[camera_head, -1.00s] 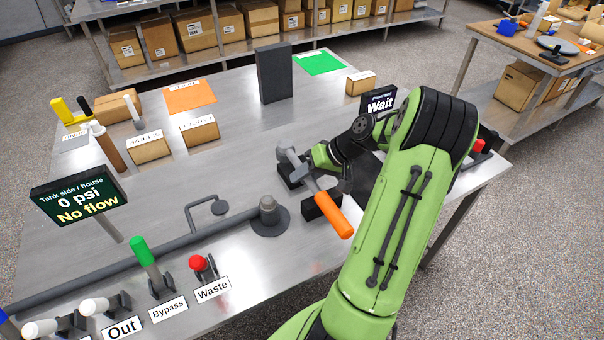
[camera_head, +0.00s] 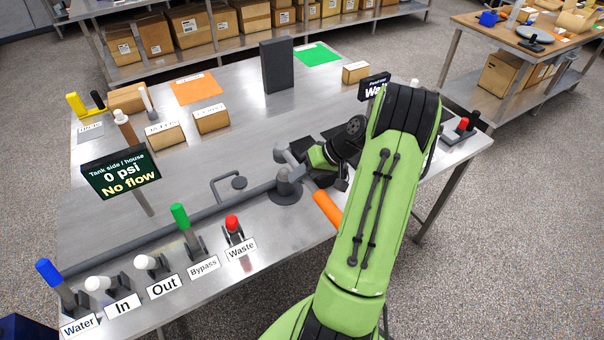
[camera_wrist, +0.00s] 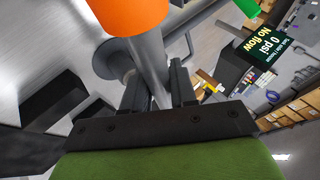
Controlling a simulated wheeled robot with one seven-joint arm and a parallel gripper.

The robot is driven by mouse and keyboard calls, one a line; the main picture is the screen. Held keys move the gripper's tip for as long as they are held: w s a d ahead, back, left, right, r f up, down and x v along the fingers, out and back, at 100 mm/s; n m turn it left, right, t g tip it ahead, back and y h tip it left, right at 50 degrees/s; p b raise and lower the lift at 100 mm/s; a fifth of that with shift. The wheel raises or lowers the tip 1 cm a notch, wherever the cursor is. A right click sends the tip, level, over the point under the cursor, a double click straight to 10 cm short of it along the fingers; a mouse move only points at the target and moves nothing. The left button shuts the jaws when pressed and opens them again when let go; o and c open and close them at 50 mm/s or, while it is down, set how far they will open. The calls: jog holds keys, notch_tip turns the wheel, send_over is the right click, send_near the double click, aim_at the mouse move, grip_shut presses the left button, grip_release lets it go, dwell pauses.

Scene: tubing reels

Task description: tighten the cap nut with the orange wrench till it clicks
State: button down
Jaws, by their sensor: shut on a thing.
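My gripper (camera_wrist: 158,95) is shut on the grey shaft of the orange wrench, which shows between the fingers in the wrist view. The orange wrench's handle (camera_head: 327,209) points to the front right in the head view, and its grey head (camera_head: 281,153) lies to the back left. The orange handle (camera_wrist: 130,12) also shows at the top of the wrist view. The grey cap nut (camera_head: 288,174) sits on a round flange at the pipe's right end. The wrench is close beside the nut; whether they touch I cannot tell. My arm hides part of the gripper in the head view.
A sign (camera_head: 120,174) reads 0 psi, No flow. Several labelled valve levers stand along the front left, including the green Bypass (camera_head: 181,218) and red Waste (camera_head: 233,226). A dark upright block (camera_head: 277,70) stands at the back.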

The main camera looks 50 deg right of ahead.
jog(key=f+b, duration=0.1)
jog(key=f, duration=0.1)
jog(key=f+b, duration=0.2)
jog(key=shift+d+f, duration=0.2)
jog(key=shift+f, duration=0.2)
jog(key=shift+f, duration=0.2)
dwell(0.3)
jog(key=shift+f+b, duration=0.45)
jog(key=shift+b, duration=0.2)
jog(key=shift+f+b, duration=0.7)
jog(key=shift+f, duration=0.25)
jog(key=shift+r, duration=0.1)
